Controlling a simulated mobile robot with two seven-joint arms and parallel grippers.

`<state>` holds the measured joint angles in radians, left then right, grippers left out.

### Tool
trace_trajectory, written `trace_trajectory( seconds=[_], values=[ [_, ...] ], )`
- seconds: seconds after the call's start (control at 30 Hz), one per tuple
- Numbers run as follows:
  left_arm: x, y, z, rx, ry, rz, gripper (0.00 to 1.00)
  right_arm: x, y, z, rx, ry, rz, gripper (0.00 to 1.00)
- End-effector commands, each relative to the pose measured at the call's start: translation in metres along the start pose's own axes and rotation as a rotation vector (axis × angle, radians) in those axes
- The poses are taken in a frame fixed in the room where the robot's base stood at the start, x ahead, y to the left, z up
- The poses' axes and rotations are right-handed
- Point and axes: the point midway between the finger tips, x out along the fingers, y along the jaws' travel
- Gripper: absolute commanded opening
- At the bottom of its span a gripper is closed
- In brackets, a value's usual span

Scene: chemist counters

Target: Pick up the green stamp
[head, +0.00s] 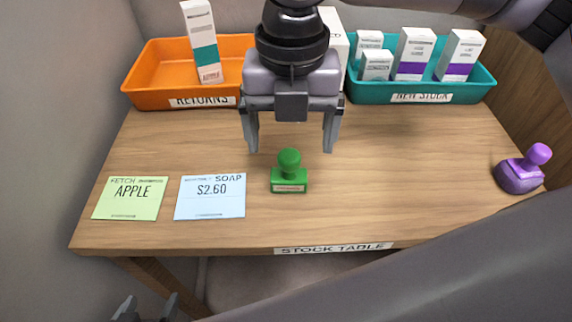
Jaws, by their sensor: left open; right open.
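The green stamp (289,172) stands upright on the wooden table, its round knob on top and a pale label on its front. My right gripper (290,145) is open and points down, with its two fingers apart just behind and above the stamp. Nothing is between its fingers, and it does not appear to touch the stamp. My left gripper (146,308) shows only in part at the bottom left edge, below the table front. It is open, and most of it is out of frame.
An orange returns tray (150,97) and a teal new stock tray (370,94) hold boxes at the back. A green note (130,200) and a blue note (210,205) lie left. The table (400,190) is clear between the stamps.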

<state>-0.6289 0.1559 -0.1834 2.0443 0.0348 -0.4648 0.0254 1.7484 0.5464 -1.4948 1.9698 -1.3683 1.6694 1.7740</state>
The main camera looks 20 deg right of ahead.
Motion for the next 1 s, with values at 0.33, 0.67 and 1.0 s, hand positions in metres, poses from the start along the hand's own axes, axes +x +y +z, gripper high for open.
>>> trace_trajectory(
  seconds=[0.33,0.67,1.0],
  values=[
    [-0.003,0.002,0.004,-0.003,-0.011,0.003,0.83,0.045,0.002,0.003,-0.001,0.005,-0.001,0.89],
    [-0.002,0.003,0.004,-0.01,-0.008,0.003,0.83,0.067,0.002,0.003,-0.003,0.003,0.003,0.89],
    [-0.002,0.003,0.003,-0.012,-0.005,0.002,0.83,0.066,0.002,0.003,-0.003,0.004,0.003,0.27]
  ],
)
